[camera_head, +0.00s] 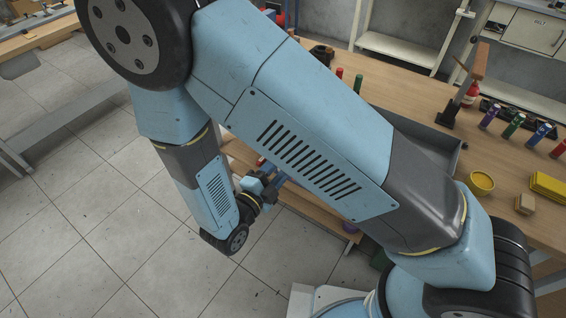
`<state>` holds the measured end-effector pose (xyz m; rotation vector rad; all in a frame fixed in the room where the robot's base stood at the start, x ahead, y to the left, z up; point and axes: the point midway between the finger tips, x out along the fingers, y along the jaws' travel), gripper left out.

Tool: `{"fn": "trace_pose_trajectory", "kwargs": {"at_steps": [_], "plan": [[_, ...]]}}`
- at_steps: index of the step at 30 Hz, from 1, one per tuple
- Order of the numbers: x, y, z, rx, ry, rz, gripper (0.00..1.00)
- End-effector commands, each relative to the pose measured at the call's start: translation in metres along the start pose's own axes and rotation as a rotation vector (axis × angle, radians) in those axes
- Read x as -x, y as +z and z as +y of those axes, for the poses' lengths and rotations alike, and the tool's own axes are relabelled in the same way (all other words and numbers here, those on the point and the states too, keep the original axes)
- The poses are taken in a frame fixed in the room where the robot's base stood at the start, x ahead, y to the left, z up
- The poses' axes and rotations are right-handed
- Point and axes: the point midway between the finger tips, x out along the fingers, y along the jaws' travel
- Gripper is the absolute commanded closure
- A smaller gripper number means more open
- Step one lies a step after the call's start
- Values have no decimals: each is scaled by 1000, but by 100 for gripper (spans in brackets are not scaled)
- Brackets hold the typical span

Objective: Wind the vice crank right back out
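My arm crosses the middle of the view and hides much of the workbench (487,150). Its end hangs in front of the bench's front edge. My gripper (268,184) is small and partly covered by my own arm, and I cannot tell whether its fingers are open or shut. Blue parts show around it, and I cannot tell which belong to a vice. The vice crank cannot be made out. I cannot tell whether my gripper touches it.
On the bench are a grey tray (457,150), a yellow round container (481,183), a yellow block (549,188), a wooden post on a dark base (447,117) and several coloured cylinders. Shelving (398,48) stands behind. The tiled floor (95,225) at left is clear.

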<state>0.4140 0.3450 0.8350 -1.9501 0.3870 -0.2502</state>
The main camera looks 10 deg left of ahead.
Motion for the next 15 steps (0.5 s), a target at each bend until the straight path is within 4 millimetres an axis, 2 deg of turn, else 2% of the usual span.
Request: {"fn": "trace_pose_trajectory", "kwargs": {"at_steps": [11,15], "plan": [[1,0,0,-12,0,1,57],[1,0,0,-122,0,1,57]]}}
